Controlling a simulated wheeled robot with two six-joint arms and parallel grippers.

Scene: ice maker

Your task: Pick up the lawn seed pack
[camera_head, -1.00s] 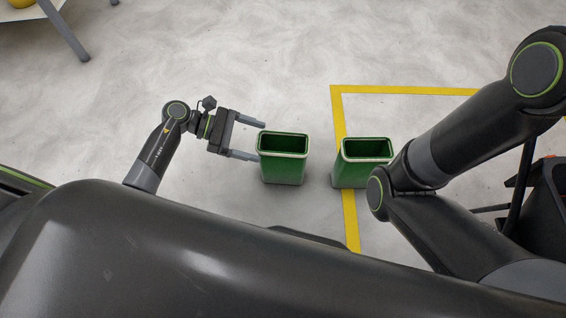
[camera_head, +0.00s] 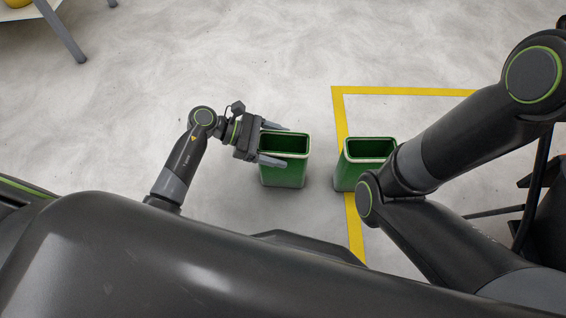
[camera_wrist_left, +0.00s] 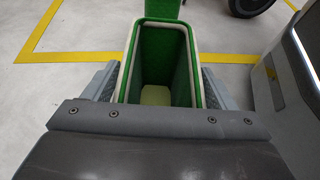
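Two green open-topped boxes stand upright on the floor; I can read no label marking either as the lawn seed pack. The left green box (camera_head: 284,175) is at my left gripper (camera_head: 281,146). The gripper is open, with one finger at the far side of the box and one at the near side, close to its rim. In the left wrist view the same green box (camera_wrist_left: 160,36) stands between the two fingers; its inside looks empty, with a pale bottom. The right green box (camera_head: 370,150) stands apart to the right. My right gripper is out of view.
A yellow floor line (camera_head: 341,115) runs beside the right box. My folded right arm is close to that box. A table leg (camera_head: 62,35) stands at the far upper left. The floor behind the boxes is clear.

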